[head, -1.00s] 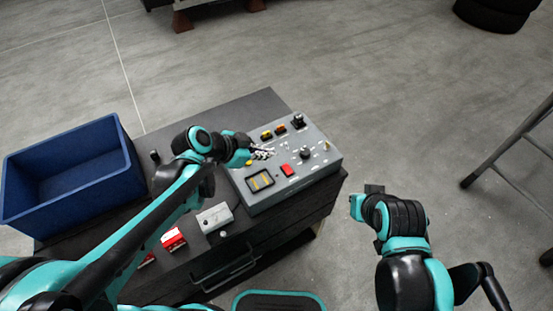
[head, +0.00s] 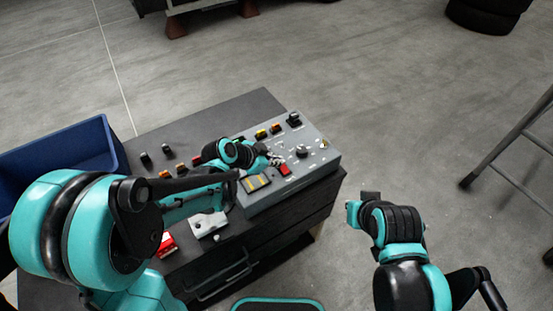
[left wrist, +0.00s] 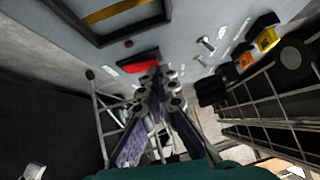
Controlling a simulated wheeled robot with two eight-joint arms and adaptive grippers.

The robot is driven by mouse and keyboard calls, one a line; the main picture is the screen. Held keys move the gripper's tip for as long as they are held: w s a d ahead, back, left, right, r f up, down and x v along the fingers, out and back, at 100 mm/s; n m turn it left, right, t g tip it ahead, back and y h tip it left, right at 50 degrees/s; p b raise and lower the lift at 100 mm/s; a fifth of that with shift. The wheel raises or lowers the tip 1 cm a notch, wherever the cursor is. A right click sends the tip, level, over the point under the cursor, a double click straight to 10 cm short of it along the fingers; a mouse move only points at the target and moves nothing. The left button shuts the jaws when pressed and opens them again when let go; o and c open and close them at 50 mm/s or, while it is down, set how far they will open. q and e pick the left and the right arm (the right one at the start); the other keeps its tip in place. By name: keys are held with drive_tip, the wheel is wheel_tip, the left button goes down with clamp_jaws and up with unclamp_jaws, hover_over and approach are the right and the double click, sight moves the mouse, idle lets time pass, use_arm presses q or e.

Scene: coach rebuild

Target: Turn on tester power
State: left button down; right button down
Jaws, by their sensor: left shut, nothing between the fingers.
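The grey tester (head: 312,168) sits on the dark cabinet top. A red switch (head: 285,169) is on its panel, right of a framed display (head: 256,182). My left gripper (head: 273,160) is shut and empty, low over the panel just above and left of the red switch. In the left wrist view the closed fingers (left wrist: 155,88) point toward the panel, close to the red switch (left wrist: 138,63); I cannot tell whether they touch it. My right gripper (head: 369,197) hangs right of the cabinet, away from the tester; its jaws are unclear.
A black knob (head: 302,151), orange and yellow connectors (head: 268,130) and a black part (head: 294,119) are on the panel. A blue bin (head: 80,143) stands at left, partly behind my arm. A small grey box (head: 208,223) and red block (head: 166,243) lie in front.

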use_arm(q)
drive_tip(key=shift+w+a+f+n+g+b, duration=0.1)
drive_tip(key=shift+a+f+n+g+b, duration=0.05)
drive_tip(key=shift+f+n+g+b, duration=0.2)
idle(0.4)
drive_tip(key=shift+s+d+r, duration=0.3)
drive_tip(key=shift+s+d, duration=0.15)
drive_tip(key=shift+s, duration=0.2)
